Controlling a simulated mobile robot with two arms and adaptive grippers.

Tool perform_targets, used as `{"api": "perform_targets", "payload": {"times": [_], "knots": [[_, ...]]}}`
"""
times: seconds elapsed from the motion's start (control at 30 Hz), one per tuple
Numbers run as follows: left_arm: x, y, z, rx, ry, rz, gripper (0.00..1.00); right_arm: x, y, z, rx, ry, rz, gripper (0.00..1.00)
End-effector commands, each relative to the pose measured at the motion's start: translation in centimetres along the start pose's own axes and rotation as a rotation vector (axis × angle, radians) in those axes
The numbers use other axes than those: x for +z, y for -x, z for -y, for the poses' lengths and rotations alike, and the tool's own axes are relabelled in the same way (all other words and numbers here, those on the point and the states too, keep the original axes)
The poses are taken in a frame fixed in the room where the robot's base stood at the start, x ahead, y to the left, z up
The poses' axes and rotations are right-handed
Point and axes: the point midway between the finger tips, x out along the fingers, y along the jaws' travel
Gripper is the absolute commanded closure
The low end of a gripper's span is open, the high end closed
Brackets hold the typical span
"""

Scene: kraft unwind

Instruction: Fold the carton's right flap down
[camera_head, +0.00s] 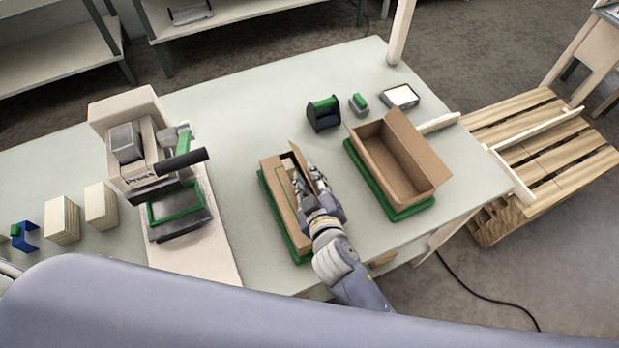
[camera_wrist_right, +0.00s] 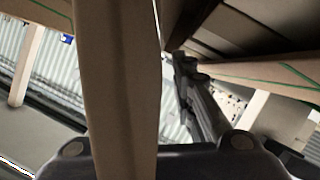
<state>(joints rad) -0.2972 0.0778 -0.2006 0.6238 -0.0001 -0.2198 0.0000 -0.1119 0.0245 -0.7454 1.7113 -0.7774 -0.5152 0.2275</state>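A brown carton (camera_head: 280,203) stands on a green base at the middle of the table. Its left top is covered by a flat panel, and a narrow flap stands up at its far end. The right flap (camera_head: 314,172) is raised beside my right gripper (camera_head: 312,190), which reaches over the carton's right side. In the right wrist view a cardboard panel (camera_wrist_right: 118,85) stands close to the camera, and one dark finger (camera_wrist_right: 196,95) shows to its right. The other finger is hidden, so the grip is unclear. My left gripper is not in view.
A second, open carton (camera_head: 408,158) stands on another green base to the right. A press-like device (camera_head: 150,160) and wooden blocks (camera_head: 62,220) are on the left. A black-and-green tape dispenser (camera_head: 323,114) stands behind the cartons. Table between device and carton is clear.

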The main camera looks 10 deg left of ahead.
Motion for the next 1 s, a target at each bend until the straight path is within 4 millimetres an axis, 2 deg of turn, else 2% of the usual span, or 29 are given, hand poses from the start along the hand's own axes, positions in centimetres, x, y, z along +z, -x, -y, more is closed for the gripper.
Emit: {"api": "perform_targets", "payload": {"times": [0.07,0.1,0.17,0.4,0.73,1.0], "knots": [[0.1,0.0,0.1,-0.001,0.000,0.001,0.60,0.0,0.0,0.0,0.000,0.000,0.000,0.79],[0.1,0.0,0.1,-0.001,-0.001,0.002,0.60,0.0,0.0,0.0,0.000,0.000,0.000,0.88],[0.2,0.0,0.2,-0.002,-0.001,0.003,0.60,0.0,0.0,0.0,0.000,0.000,0.000,1.00],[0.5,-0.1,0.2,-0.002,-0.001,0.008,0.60,0.0,0.0,0.1,0.001,0.002,0.000,1.00],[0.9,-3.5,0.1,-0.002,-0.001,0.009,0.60,0.4,-0.2,1.2,0.076,0.178,-0.001,1.00],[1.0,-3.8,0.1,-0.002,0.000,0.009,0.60,0.1,0.0,1.2,0.096,0.232,0.000,1.00]]}}
